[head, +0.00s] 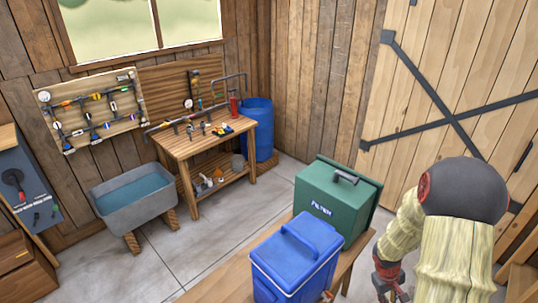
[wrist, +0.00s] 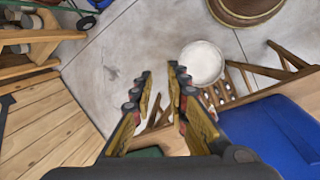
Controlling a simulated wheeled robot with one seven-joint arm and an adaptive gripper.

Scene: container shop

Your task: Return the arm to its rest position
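My arm (head: 455,235) stands at the right of the head view, bent, with a pale ridged covering and a dark round joint at the top. My gripper (wrist: 160,70) shows in the wrist view with its two yellow and black fingers apart and nothing between them. In the head view only its red and dark part shows low at the right, beside the wooden table; its fingertips are hard to make out there.
A blue cooler (head: 295,262) and a green filter box (head: 338,205) stand on the wooden table (head: 215,290) close to my arm. A grey water tub (head: 135,200) and workbench (head: 205,140) are farther off. The wrist view shows a white round object (wrist: 203,63) over concrete floor.

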